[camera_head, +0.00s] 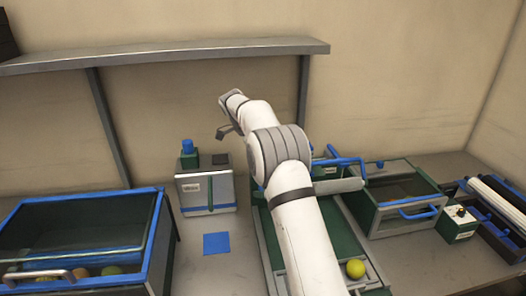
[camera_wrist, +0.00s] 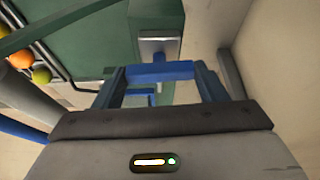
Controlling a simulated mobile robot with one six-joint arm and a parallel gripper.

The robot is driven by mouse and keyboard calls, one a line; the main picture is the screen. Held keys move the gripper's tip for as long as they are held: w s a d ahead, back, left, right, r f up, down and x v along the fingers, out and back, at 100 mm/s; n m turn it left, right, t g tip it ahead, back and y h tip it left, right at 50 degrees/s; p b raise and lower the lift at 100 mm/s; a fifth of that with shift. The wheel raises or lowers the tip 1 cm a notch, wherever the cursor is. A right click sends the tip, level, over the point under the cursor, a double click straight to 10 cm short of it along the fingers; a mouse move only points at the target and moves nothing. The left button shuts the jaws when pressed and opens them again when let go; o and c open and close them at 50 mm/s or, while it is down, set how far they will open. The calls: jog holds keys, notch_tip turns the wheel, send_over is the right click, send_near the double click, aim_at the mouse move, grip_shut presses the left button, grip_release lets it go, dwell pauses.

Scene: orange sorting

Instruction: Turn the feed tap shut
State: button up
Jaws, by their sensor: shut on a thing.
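The feed tap (camera_wrist: 160,72) shows in the wrist view as a blue crossbar in front of a pale metal plate on a green panel. My gripper (camera_wrist: 162,88) is shut on the blue tap handle, with one finger at each side of it. The lower part of the tap is partly hidden by the gripper body. In the head view my white arm covers the middle of the bench, and I cannot make out the tap or the fingertips there.
A green chute (camera_head: 352,246) runs under my arm, with a yellow-green fruit (camera_head: 355,268) at its lower end. A blue-rimmed bin (camera_head: 157,218) stands at left, a green crate (camera_head: 374,220) at right. A shelf (camera_head: 170,53) crosses the back wall. Several fruits (camera_wrist: 20,57) lie on rails.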

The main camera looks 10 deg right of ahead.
jog(key=shift+m, duration=0.5)
jog(key=o, duration=1)
jog(key=v, duration=0.7)
jog(key=shift+w+a+r, duration=0.15)
jog(key=shift+a+r, duration=0.05)
jog(key=shift+r, duration=0.2)
jog(key=shift+r, duration=0.1)
